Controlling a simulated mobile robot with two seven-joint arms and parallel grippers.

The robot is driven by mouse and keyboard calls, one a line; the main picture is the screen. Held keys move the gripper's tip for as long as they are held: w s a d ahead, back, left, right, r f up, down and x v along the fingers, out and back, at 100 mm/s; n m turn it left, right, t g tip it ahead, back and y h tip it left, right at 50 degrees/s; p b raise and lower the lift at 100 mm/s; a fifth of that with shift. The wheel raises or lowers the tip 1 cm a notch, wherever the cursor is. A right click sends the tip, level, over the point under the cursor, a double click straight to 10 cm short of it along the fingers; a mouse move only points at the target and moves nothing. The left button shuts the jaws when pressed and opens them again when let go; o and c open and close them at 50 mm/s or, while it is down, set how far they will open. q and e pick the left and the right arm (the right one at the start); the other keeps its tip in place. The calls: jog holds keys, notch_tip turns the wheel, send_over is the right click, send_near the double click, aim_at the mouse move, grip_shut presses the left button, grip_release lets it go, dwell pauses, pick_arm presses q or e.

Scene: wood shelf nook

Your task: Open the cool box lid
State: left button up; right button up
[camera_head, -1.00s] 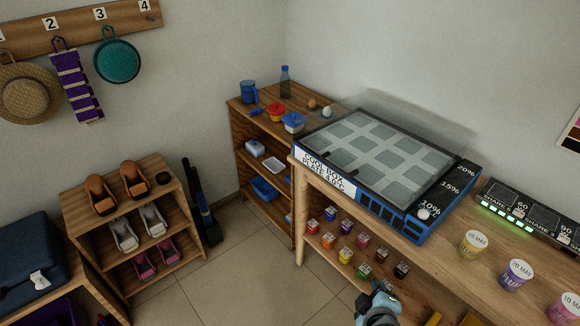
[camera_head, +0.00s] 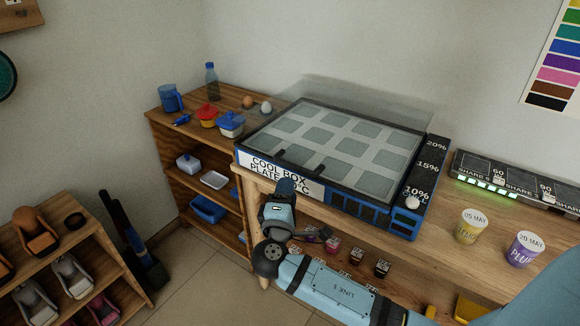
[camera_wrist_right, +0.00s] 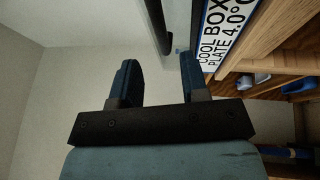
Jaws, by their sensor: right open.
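The cool box (camera_head: 340,200) is a blue case on the wooden counter, with a white "COOL BOX PLATE 4.0°C" label on its front. Its lid (camera_head: 338,147) is a dark-framed top with pale squares showing and looks shut. A dark handle bar (camera_head: 300,167) stands off the lid's front edge. My right gripper (camera_head: 286,187) is just in front of the label, below the handle. In the right wrist view my right gripper (camera_wrist_right: 160,78) is open and empty, with the dark bar (camera_wrist_right: 158,25) ahead between the fingers; contact is not visible. My left gripper is out of view.
A clear panel (camera_head: 370,95) stands behind the box. A yellow cup (camera_head: 470,227) and a purple cup (camera_head: 524,249) stand on the counter to the right. Small jars sit on the shelf below, partly hidden by my right arm. A side shelf (camera_head: 165,118) holds containers at left.

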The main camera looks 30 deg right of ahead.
aim_at(293, 164)
jog(key=x, duration=0.8)
jog(key=shift+w+d, duration=0.15)
jog(key=shift+w, duration=0.1)
grip_shut()
